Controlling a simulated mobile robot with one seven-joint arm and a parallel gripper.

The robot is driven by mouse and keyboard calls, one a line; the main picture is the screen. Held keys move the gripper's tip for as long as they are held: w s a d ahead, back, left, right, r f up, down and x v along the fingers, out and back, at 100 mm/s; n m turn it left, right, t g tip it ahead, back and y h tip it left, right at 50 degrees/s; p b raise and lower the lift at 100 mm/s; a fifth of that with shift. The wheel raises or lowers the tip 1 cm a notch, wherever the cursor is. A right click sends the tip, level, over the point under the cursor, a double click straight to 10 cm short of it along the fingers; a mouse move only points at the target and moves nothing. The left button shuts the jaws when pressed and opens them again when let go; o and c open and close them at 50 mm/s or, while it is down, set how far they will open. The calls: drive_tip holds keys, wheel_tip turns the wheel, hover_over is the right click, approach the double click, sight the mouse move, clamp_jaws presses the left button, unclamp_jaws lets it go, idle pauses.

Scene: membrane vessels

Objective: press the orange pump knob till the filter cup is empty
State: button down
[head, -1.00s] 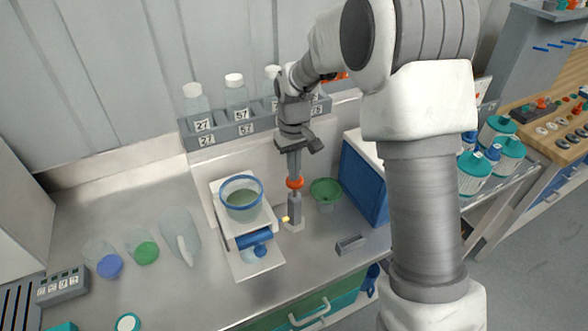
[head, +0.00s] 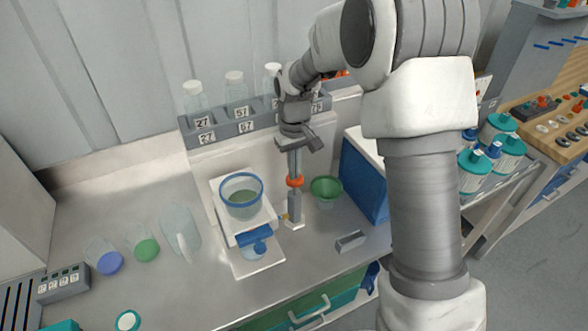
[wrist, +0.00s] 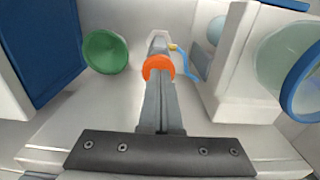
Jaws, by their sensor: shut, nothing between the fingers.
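The orange pump knob (head: 295,182) sits on top of the slim grey pump body (head: 295,209). My gripper (head: 294,174) is shut and empty, pointing down with its fingertips at the knob's top. In the wrist view the shut fingers (wrist: 160,105) reach to the orange knob (wrist: 158,66), and they look in contact with it. The filter cup (head: 241,182), clear with a blue rim, stands left of the pump on a white stand. Greenish liquid shows inside it, below the rim. Part of the cup (wrist: 290,100) shows at the right of the wrist view.
A green funnel (head: 327,188) and a blue-sided box (head: 365,180) stand right of the pump. A small grey block (head: 350,241) lies in front. A bottle rack (head: 228,130) runs behind. The front right counter is mostly clear.

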wheel_tip(320, 180, up, 11)
drive_tip(key=b, duration=0.1)
drive_tip(key=shift+f, duration=0.15)
idle(1.2)
